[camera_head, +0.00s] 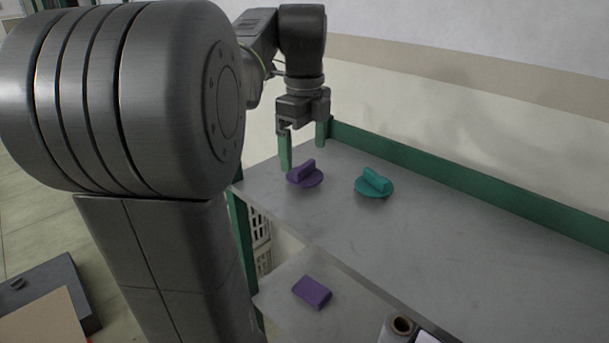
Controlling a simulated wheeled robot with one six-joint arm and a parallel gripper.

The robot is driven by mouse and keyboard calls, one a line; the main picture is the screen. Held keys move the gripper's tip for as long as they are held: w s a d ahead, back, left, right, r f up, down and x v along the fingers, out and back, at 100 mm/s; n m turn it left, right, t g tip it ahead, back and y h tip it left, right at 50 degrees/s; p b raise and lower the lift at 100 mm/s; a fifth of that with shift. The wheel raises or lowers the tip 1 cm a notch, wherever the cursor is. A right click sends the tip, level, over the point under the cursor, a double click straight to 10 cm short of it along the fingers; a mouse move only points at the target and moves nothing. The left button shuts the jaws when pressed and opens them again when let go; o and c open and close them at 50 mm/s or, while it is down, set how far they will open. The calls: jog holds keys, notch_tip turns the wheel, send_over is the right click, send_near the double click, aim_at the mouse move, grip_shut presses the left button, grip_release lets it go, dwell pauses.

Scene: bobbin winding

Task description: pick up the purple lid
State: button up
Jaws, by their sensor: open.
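The purple lid (305,175) is a round disc with a raised bar handle. It lies flat, handle up, on the grey upper shelf near its left end. My gripper (303,156) points down with its two green-tipped fingers apart and nothing between them. The fingers are above and just behind the lid in the picture. The left fingertip shows close to the lid's left edge; I cannot tell whether it touches.
A teal lid (375,184) of the same shape lies right of the purple one. A purple block (312,292) lies on a lower surface in front. A green rail (450,175) runs along the shelf's back. The shelf's right side is clear.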

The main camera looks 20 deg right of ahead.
aim_at(304, 165)
jog(key=shift+s+f, duration=0.1)
jog(key=shift+f, duration=2.25)
jog(key=c, duration=1)
